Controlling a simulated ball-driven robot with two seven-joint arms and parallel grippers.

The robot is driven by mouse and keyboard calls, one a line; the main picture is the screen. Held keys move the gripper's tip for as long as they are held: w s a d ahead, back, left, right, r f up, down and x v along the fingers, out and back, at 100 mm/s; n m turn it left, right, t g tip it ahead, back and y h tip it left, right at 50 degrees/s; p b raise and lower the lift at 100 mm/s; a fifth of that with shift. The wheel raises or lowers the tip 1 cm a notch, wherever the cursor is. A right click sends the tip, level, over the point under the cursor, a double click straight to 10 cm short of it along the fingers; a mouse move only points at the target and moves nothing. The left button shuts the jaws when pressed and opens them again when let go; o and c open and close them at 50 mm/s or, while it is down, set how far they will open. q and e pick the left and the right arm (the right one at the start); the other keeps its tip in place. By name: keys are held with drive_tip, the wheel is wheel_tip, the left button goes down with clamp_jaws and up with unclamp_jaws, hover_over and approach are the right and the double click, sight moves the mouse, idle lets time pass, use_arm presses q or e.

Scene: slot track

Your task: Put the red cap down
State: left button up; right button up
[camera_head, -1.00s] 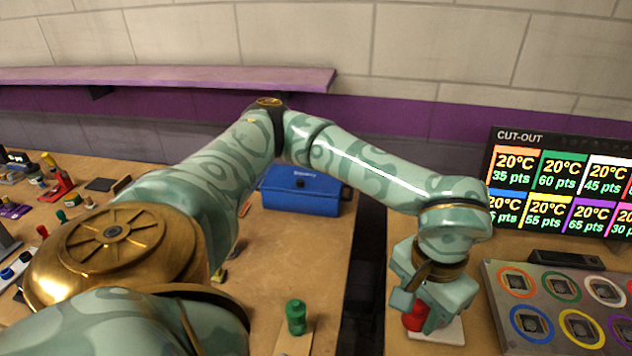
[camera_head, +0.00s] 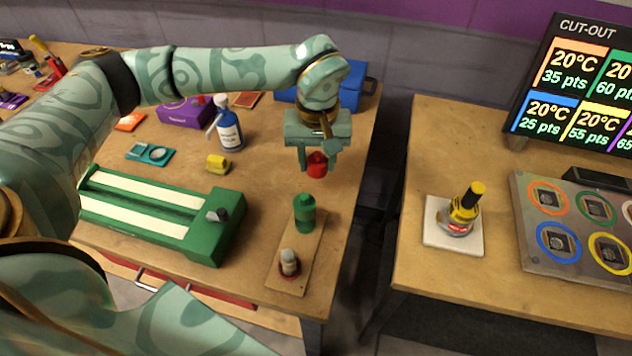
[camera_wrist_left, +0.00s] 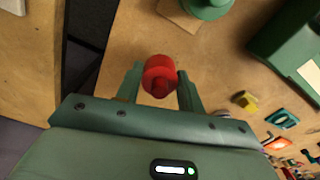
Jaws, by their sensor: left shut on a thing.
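The red cap (camera_head: 317,165) is between the fingers of my left gripper (camera_head: 318,158), which is shut on it. The gripper holds it in the air over the left table, behind a green bottle (camera_head: 305,213). In the left wrist view the red cap (camera_wrist_left: 159,76) shows between the two fingertips of the gripper (camera_wrist_left: 160,82). My right gripper is not in view.
The green bottle stands on a wooden board (camera_head: 297,252) beside a small grey-topped piece (camera_head: 289,262). A green slotted track (camera_head: 150,210) lies left. A yellow-black bottle (camera_head: 463,212) stands on a white pad (camera_head: 437,235) on the right table. A gap separates the tables.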

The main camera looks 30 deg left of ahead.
sight(318, 154)
use_arm(q)
wheel_tip(318, 154, down, 3)
drive_tip(key=shift+r, duration=0.2)
wheel_tip(318, 154, down, 4)
drive_tip(key=shift+r+b, duration=0.1)
drive_tip(key=shift+b, duration=0.7)
drive_tip(key=shift+r, duration=0.1)
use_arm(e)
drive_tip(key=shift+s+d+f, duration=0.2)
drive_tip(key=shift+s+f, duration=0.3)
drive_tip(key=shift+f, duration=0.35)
use_arm(q)
drive_tip(key=o, duration=0.9)
drive_tip(key=shift+o, duration=0.2)
wheel_tip(318, 154, up, 12)
drive_tip(key=p, duration=0.3)
drive_tip(key=shift+p, duration=0.4)
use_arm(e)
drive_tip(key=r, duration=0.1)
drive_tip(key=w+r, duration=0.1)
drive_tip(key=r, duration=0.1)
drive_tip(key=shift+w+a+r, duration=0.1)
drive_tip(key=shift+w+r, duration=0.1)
